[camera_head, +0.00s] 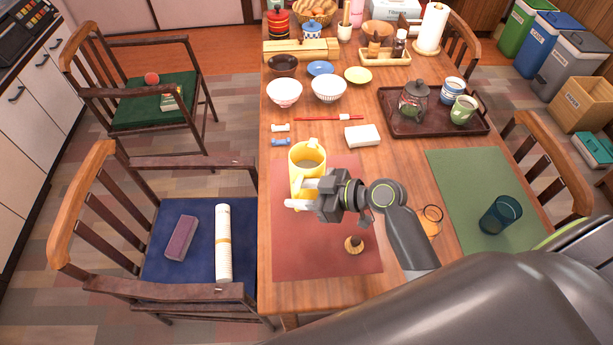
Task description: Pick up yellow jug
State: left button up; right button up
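The yellow jug (307,158) stands upright at the far left corner of the red placemat, with its open top showing. My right gripper (299,194) reaches in from the right, at the near side of the jug. Its two pale fingers point left and are apart, with a yellow part of the jug showing between them. I cannot tell whether the fingers touch it. The gripper hides part of the jug's lower side. My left gripper is not in view.
The red placemat (300,255) holds a small round brown item (354,244). A dark tray (440,125) with cups and a blue glass (500,214) stand right. A blue-cushioned chair is at left.

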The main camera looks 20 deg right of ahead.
jog(key=shift+w+a+f, duration=0.25)
jog(key=shift+w+a, duration=0.1)
jog(key=shift+a, duration=0.1)
grip_shut()
dwell(0.6)
jog(key=shift+r, duration=0.1)
dwell(0.4)
